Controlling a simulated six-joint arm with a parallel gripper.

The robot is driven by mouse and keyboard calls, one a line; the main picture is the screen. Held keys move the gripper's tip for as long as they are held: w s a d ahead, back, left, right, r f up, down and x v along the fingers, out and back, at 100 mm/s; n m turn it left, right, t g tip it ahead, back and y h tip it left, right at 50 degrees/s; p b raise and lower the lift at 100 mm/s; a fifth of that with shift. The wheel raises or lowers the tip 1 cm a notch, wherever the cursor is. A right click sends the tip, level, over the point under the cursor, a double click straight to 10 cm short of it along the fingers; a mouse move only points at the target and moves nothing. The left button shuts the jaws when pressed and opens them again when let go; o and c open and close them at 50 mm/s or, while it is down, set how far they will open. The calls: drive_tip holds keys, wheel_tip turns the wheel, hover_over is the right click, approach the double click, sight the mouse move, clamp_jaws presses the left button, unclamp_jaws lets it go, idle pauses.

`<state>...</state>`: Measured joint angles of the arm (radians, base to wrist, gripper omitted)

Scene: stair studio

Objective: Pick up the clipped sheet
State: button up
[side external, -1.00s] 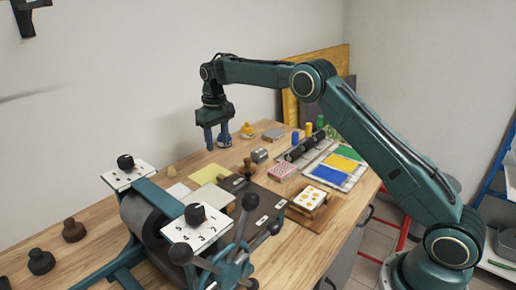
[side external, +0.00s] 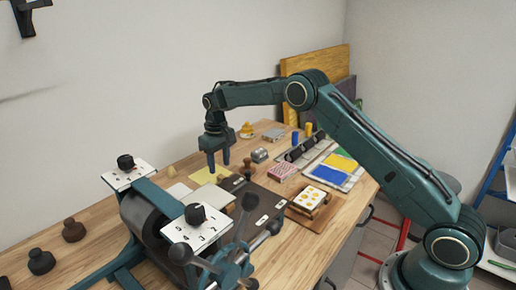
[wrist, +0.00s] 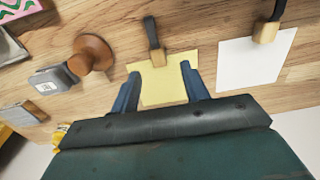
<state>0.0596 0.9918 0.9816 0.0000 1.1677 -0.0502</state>
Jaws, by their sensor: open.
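A yellow sheet (wrist: 163,90) lies on the wooden bench, with a clip (wrist: 153,35) at its edge that has a dark strip and a small wooden block. A white sheet (wrist: 250,65) with a similar clip (wrist: 270,25) lies to its right in the wrist view. My gripper (wrist: 160,70) is open and empty. Its two blue fingers straddle the yellow sheet in the wrist view, with the clip just beyond the fingertips. In the side view my gripper (side external: 219,170) points down over the yellow sheet (side external: 204,175). I cannot tell its exact height above it.
A brown wooden knob (wrist: 92,52) and a grey metal block (wrist: 55,80) stand left of the yellow sheet. In the side view, a press (side external: 165,220) with handles fills the front, and colour trays (side external: 331,174) lie to the right.

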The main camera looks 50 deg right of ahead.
sight(221, 176)
drive_tip(key=shift+f, duration=2.3)
clamp_jaws()
